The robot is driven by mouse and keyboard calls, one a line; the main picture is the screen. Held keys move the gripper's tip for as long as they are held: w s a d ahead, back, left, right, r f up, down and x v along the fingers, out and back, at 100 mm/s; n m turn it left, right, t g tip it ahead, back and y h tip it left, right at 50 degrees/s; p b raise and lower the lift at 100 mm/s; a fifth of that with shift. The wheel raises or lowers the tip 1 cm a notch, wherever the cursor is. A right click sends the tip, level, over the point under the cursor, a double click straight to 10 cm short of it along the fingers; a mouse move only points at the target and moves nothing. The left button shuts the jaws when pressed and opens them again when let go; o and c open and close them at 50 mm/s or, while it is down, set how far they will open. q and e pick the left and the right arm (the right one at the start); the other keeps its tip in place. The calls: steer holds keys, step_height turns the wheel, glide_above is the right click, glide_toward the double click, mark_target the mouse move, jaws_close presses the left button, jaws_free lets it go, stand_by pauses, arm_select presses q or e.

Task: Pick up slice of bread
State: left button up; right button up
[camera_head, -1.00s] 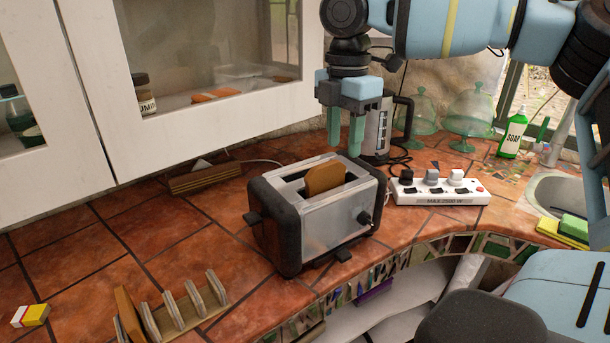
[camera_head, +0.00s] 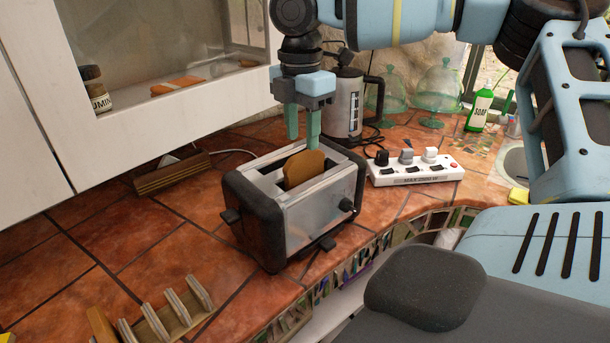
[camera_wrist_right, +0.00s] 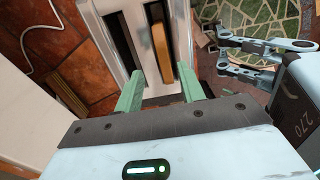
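A brown slice of bread (camera_head: 303,169) stands upright in one slot of the silver and black toaster (camera_head: 318,203), its top sticking out. In the right wrist view the slice (camera_wrist_right: 161,53) shows as a narrow brown strip in the right-hand slot, beside an empty dark slot. My right gripper (camera_head: 303,138) points down just above the slice, at the toaster's far side. Its green fingers (camera_wrist_right: 163,88) are apart with nothing between them, and the slice lies ahead of them in the wrist view. My left gripper is not seen in the head view.
A white power strip (camera_head: 415,170) with plugs lies right of the toaster, with a kettle (camera_head: 344,108) behind. A toast rack (camera_head: 165,318) stands at the front left. A white cabinet (camera_head: 150,120) overhangs the back.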

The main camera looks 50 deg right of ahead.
mark_target(304, 152)
steer(key=f, duration=0.4)
steer(key=shift+s+f+p, duration=0.35)
steer(key=shift+f, duration=0.05)
steer(key=shift+c, duration=0.5)
steer(key=shift+a, duration=0.1)
steer(key=c, duration=0.6)
